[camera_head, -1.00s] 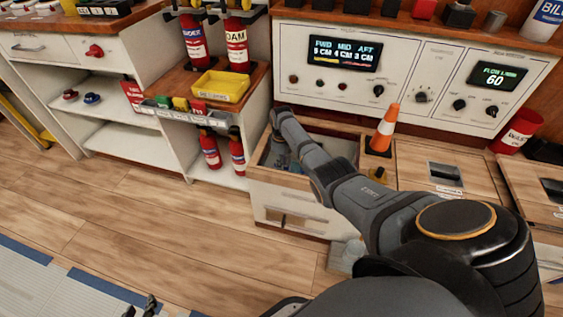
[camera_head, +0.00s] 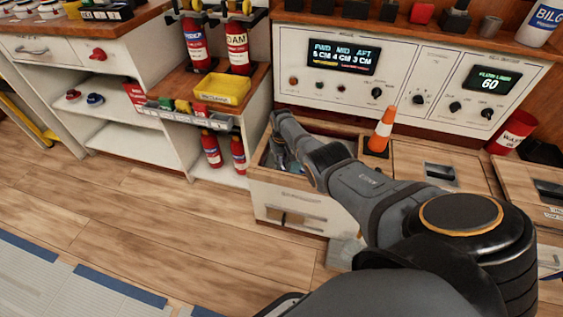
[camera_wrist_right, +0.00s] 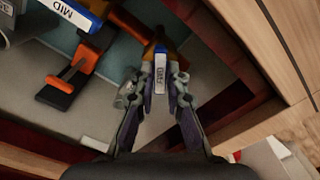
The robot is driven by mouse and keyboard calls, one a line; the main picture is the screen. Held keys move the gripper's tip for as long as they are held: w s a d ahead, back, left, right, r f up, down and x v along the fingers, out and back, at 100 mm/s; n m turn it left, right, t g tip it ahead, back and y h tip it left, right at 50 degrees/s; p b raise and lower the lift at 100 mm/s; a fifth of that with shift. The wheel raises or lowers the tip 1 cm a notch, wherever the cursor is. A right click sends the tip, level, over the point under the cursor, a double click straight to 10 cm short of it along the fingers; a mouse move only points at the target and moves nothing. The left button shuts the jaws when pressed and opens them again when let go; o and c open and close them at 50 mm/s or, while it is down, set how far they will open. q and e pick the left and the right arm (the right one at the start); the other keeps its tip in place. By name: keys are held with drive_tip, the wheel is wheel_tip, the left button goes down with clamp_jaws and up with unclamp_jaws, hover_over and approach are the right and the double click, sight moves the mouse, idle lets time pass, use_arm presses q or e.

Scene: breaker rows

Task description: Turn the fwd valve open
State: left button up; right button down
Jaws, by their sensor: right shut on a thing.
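In the right wrist view the fwd valve handle (camera_wrist_right: 160,78) carries a small white label, turned sideways, over an orange part. My right gripper (camera_wrist_right: 158,85) has its two fingers on either side of this handle and is shut on it. A second orange handle with a MID label (camera_wrist_right: 70,73) lies to the left, apart from the fingers. In the head view my right gripper (camera_head: 281,158) reaches down into the open hatch (camera_head: 257,160) in the low bench, and my arm hides part of it. The valve's turn angle is hard to tell. My left gripper is not in view.
The white panel (camera_head: 420,70) above the bench has an FWD MID AFT display (camera_head: 342,57). An orange cone (camera_head: 383,130) stands right of the hatch. A yellow tray (camera_head: 222,89) and fire extinguishers (camera_head: 238,47) are at left.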

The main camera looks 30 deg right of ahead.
sight(282, 165)
drive_tip(key=m, duration=0.4)
drive_tip(key=shift+m, duration=1.7)
drive_tip(key=c, duration=1.4)
unclamp_jaws()
drive_tip(key=shift+o, duration=0.2)
wheel_tip(282, 165, up, 12)
